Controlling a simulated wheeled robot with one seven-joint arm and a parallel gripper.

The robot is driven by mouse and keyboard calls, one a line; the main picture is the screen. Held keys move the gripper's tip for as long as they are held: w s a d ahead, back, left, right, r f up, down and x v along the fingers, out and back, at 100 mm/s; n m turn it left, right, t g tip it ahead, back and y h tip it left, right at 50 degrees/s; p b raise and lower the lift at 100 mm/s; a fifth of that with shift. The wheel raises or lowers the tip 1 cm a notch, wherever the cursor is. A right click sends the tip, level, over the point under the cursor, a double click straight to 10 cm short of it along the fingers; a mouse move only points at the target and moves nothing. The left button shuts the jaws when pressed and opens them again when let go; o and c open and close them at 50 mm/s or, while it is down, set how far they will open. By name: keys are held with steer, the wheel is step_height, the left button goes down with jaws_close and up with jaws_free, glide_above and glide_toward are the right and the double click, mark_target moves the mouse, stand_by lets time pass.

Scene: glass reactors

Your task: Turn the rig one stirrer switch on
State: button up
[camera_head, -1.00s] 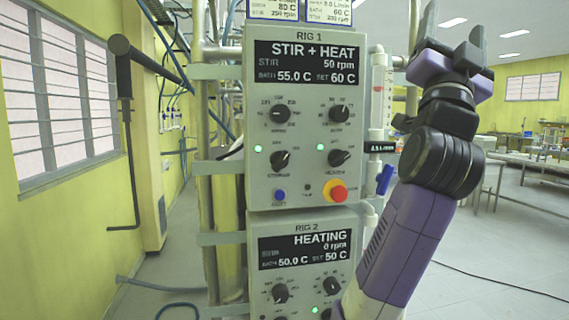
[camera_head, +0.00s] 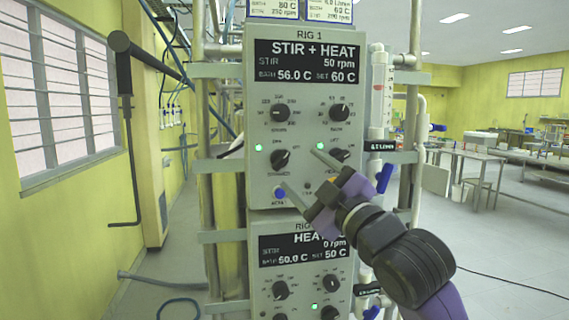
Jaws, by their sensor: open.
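The rig 1 control box (camera_head: 355,115) faces me at the centre of the head view. Its display (camera_head: 305,62) reads STIR + HEAT, 50 rpm, bath 56.0 C, set 60 C. The stirrer switch (camera_head: 280,159) is a black knob at the lower left of the box, turned to a slant, with a lit green lamp (camera_head: 258,147) beside it. My gripper (camera_head: 301,169) is open and empty in front of the box, just right of the switch. Its two fingers point up and left, and no contact with the switch can be made out. My gripper hides the red stop button.
The heater switch (camera_head: 339,156) sits right of the gripper, partly covered. A blue button (camera_head: 280,193) lies close to the lower finger. The rig 2 box (camera_head: 262,290) is below. Pipes and a blue valve handle (camera_head: 384,178) stand at the right.

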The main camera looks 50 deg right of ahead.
mark_target(283, 163)
steer(key=shift+n+g, duration=0.3)
steer(key=shift+n, duration=0.3)
steer(key=shift+f+p+x, duration=0.2)
steer(key=shift+p+x, duration=0.15)
steer(key=shift+x, duration=0.95)
steer(key=shift+f+p+x, duration=0.15)
steer(key=shift+p+x, duration=0.25)
steer(key=shift+x, duration=0.9)
steer(key=shift+f+p+x, duration=0.2)
steer(key=shift+p+x, duration=0.15)
steer(key=shift+x, duration=0.95)
steer(key=shift+w+a, duration=0.1)
steer(key=shift+w, duration=0.05)
steer(key=c, duration=1.4)
steer(key=shift+o, duration=0.2)
steer(key=shift+a+f+m+b, duration=0.15)
steer(key=shift+m+b, duration=0.5)
steer(key=shift+m, duration=0.45)
steer(key=shift+m+h+b, duration=0.3)
steer(key=shift+m+h, duration=1.1)
steer(key=shift+m, duration=0.7)
steer(key=o, duration=1.4)
steer(key=shift+c, duration=0.2)
